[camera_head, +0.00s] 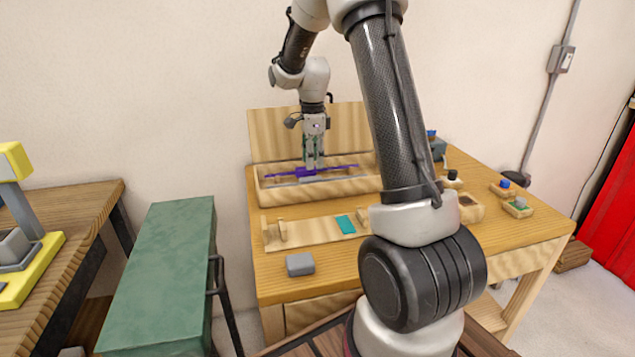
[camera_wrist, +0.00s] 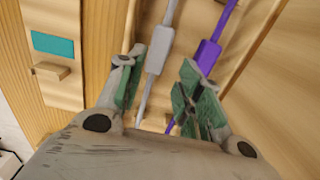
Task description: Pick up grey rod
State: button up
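The grey rod (camera_wrist: 159,52), thin with a thicker block along it, lies in the wooden tray (camera_head: 335,192). In the wrist view it runs between the two fingers of my gripper (camera_wrist: 162,82). In the head view, a small part of the grey rod (camera_head: 307,180) shows just below the fingertips. My gripper (camera_head: 315,165) points down over the tray, open, with visible gaps beside the rod. The purple rod (camera_wrist: 208,54) lies beside the grey one, outside the right finger in the wrist view and partly hidden by it. The purple rod also shows in the head view (camera_head: 285,175).
A wooden rack (camera_head: 305,232) with a teal patch (camera_head: 345,224) stands in front of the tray. A grey block (camera_head: 300,264) sits near the table's front left. Small holders (camera_head: 518,207) stand at the right. A green cabinet (camera_head: 165,270) is left of the table.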

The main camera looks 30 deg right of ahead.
aim_at(312, 178)
jog(key=f, duration=0.6)
jog(key=shift+s+a+f, duration=0.15)
jog(key=shift+a+f, duration=0.1)
grip_shut()
